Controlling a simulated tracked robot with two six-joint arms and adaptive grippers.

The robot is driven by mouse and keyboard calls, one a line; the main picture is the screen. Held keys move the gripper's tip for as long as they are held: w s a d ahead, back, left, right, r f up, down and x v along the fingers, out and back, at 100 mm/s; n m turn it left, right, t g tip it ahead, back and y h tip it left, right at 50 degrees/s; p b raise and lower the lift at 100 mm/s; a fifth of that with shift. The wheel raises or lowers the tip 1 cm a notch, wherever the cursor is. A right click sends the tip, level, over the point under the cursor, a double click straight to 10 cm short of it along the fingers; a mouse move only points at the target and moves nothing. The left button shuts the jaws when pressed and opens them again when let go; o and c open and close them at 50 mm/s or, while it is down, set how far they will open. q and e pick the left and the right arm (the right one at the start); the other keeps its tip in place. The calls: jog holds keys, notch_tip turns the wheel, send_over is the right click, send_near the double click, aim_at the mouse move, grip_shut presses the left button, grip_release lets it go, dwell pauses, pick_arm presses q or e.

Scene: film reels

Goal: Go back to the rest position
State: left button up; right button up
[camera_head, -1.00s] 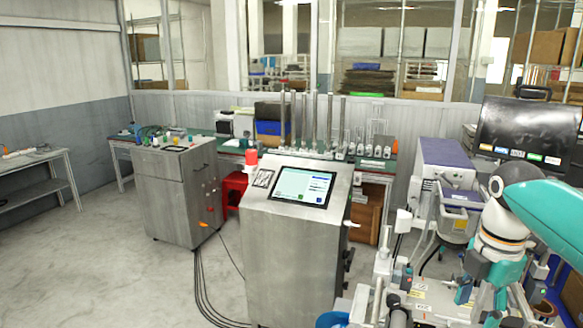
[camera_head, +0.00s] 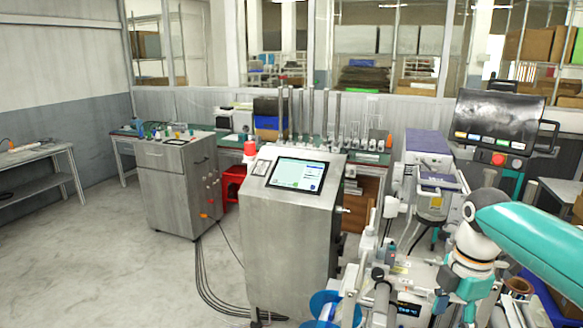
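My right arm, teal and white, comes in from the right edge. Its gripper (camera_head: 455,300) points down over the bench machinery at the lower right. The fingers are small and partly lost against the equipment, so I cannot tell whether they are open or hold anything. My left gripper is out of view. Blue round reels (camera_head: 325,303) show at the bottom edge beside the machine, partly cut off.
A steel cabinet with a touchscreen (camera_head: 296,174) stands in the centre. Another steel cabinet (camera_head: 170,190) stands left of it. A dark monitor (camera_head: 498,120) stands at the right. Open grey floor (camera_head: 90,265) lies at the left, with cables (camera_head: 207,285) near the central cabinet.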

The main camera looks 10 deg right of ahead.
jog(key=a+f+m+y, duration=0.1)
jog(key=a+f+m, duration=0.4)
jog(key=f, duration=0.7)
jog(key=a+f+m+y, duration=0.1)
jog(key=a+f+m, duration=0.1)
jog(key=a+f, duration=0.85)
jog(key=s+a+f+m, duration=0.3)
jog(key=s+f+m, duration=0.3)
jog(key=s+f, duration=0.2)
jog(key=s+a+f+m+y, duration=0.1)
jog(key=s+a+f+m, duration=0.3)
jog(key=s+f+m, duration=0.3)
notch_tip(320, 180, down, 2)
jog(key=shift+s+a+f+t+y, duration=0.25)
jog(key=shift+s+t+y, duration=0.05)
jog(key=shift+s, duration=0.4)
